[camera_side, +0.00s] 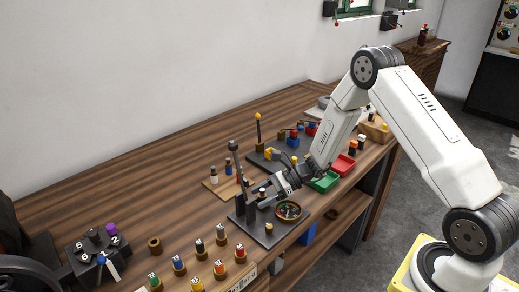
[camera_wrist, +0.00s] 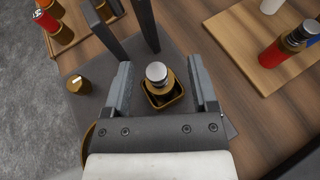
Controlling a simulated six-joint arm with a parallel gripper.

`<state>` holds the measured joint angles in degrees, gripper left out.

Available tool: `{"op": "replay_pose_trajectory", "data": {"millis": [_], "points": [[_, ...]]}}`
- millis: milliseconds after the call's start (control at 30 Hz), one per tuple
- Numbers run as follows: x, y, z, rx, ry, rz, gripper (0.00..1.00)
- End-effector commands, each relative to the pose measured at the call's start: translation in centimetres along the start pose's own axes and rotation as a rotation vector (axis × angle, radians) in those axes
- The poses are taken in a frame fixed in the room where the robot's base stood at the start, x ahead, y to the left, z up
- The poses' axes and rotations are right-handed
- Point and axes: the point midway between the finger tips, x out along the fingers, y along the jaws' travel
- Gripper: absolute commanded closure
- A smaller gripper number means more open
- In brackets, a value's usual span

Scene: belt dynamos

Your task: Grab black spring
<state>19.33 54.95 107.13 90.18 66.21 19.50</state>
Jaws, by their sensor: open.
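My gripper (camera_side: 268,190) is over the dark base plate (camera_side: 266,236) on the bench. In the wrist view my gripper (camera_wrist: 160,68) is open, with one finger on each side of a small upright part (camera_wrist: 157,74) with a silver cap and brass body. This part stands in a brass square-rimmed holder (camera_wrist: 181,98). Gaps show between it and both fingers. I cannot clearly make out a black spring; one may be hidden under the cap.
Two dark posts (camera_wrist: 143,22) rise from the plate just ahead of the fingers. A small brass knob (camera_wrist: 78,85) is on the plate at left. A round bowl (camera_side: 289,211) sits beside the gripper.

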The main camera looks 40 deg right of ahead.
Motion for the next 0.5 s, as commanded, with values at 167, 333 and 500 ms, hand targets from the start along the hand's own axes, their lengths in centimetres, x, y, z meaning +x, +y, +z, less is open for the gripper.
{"op": "replay_pose_trajectory", "data": {"millis": [167,333,500], "points": [[-0.03,0.0,0.0,0.0,0.0,0.0,0.25],[-0.03,0.0,0.0,0.0,0.0,0.0,0.76],[-0.04,-0.01,0.01,0.0,-0.001,0.0,1.0]]}}
